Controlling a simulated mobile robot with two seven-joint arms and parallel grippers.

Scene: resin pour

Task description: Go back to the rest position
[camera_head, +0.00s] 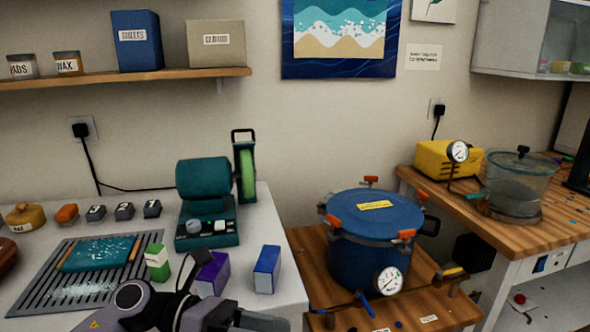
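My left arm comes in at the bottom edge, left of the middle, in front of the white bench. Its gripper (232,318) is low in the picture and partly cut off by the bottom edge. I cannot tell whether its fingers are open or shut, and no held object can be made out. A purple box (212,274) stands just behind the arm, with a green and white box (157,263) to its left and a blue box (266,269) to its right. My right gripper is not in view.
A teal grinder-like machine (206,205) stands on the white bench beside a slatted tray (38,290). A blue pressure pot (372,240) with a gauge stands on a low wooden table. A glass chamber (518,184) and a yellow pump (446,158) are on the right bench.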

